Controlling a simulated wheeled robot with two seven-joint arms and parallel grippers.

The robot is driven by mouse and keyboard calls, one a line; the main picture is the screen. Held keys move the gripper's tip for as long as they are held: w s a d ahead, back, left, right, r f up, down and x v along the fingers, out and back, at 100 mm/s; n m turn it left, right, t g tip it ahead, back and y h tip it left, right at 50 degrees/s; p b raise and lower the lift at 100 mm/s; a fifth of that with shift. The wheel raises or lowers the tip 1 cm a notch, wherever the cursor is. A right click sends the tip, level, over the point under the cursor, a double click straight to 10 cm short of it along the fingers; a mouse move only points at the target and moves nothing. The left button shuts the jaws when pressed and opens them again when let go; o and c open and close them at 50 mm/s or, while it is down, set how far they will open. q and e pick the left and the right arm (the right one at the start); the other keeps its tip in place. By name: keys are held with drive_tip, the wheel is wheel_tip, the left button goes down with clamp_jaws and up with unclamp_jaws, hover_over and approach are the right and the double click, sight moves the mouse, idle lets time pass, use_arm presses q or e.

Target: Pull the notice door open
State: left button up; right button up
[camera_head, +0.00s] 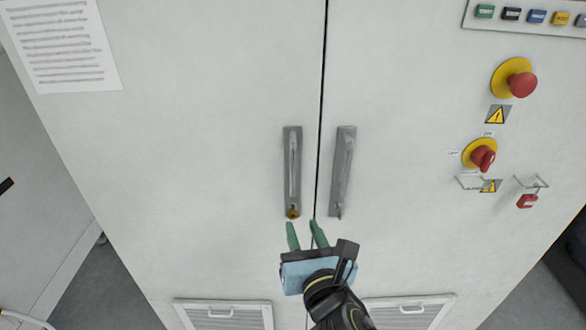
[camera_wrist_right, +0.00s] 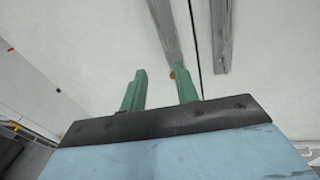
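The notice door (camera_head: 190,170) is the left door of a pale grey cabinet, with a printed notice (camera_head: 62,45) at its upper left. It sits flush with the right door (camera_head: 400,120) at a narrow dark seam. Its grey vertical handle (camera_head: 292,165) has a yellowish lower end; the handle also shows in the right wrist view (camera_wrist_right: 165,30). My right gripper (camera_head: 304,230) is just below this handle, its two green fingers apart with nothing between them. The fingers show in the right wrist view (camera_wrist_right: 158,82), pointing at the handle's lower end. My left gripper is not in view.
The right door's handle (camera_head: 343,165) is close beside the seam. A red emergency button (camera_head: 522,84), a red rotary switch (camera_head: 483,158) and a row of coloured buttons (camera_head: 536,16) are on the right. Vent grilles (camera_head: 225,313) are low on the doors. Floor shows at both sides.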

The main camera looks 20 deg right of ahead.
approach(294, 174)
drive_tip(key=s, duration=0.2)
drive_tip(key=shift+n+t+h, duration=0.3)
drive_tip(key=shift+n+t, duration=0.1)
drive_tip(key=w, duration=0.8)
drive_tip(key=w+p, duration=0.1)
drive_tip(key=w, duration=0.3)
drive_tip(key=shift+w+d+f, duration=0.3)
drive_tip(key=shift+w+f, duration=0.05)
clamp_jaws()
